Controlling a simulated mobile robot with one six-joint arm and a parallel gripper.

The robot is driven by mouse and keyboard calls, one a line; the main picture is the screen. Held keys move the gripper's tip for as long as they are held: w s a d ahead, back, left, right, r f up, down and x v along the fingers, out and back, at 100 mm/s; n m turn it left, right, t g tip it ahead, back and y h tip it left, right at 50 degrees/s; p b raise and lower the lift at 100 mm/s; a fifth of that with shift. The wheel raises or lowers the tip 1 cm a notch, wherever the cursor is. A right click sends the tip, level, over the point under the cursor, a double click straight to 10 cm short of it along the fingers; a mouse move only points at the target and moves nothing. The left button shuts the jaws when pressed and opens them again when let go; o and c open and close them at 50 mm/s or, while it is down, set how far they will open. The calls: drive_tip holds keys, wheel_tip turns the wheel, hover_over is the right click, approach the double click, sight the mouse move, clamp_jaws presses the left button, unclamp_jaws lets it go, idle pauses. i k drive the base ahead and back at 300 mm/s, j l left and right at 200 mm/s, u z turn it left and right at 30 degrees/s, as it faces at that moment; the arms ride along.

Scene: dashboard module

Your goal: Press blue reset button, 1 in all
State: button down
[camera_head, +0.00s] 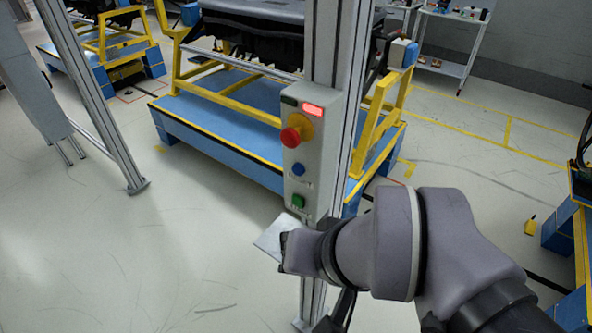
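The blue reset button (298,169) is on the front of a grey control box fixed to an upright metal post. A red emergency stop knob (291,136) on a yellow base sits above it, and a green button (298,201) sits below it. A lit red lamp (314,110) shows near the top of the box. My gripper (268,240) is just below and left of the box's lower end, with only a flat pale plate showing. Its fingers are hidden, so I cannot tell if it is open, or if it touches the box.
The metal post (336,60) stands behind the box. A blue platform with yellow rails (215,130) stands behind the post. Another frame (105,120) stands at the left. A blue and yellow stand (565,228) is at the right edge. The floor at the left front is clear.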

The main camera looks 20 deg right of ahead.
sight(298, 169)
drive_tip(key=k+j+u, duration=0.15)
drive_tip(key=j, duration=0.25)
drive_tip(key=k+j+u, duration=0.15)
drive_tip(key=j, duration=0.25)
drive_tip(key=j+u, duration=0.15)
drive_tip(key=j, duration=0.25)
drive_tip(key=k, duration=0.05)
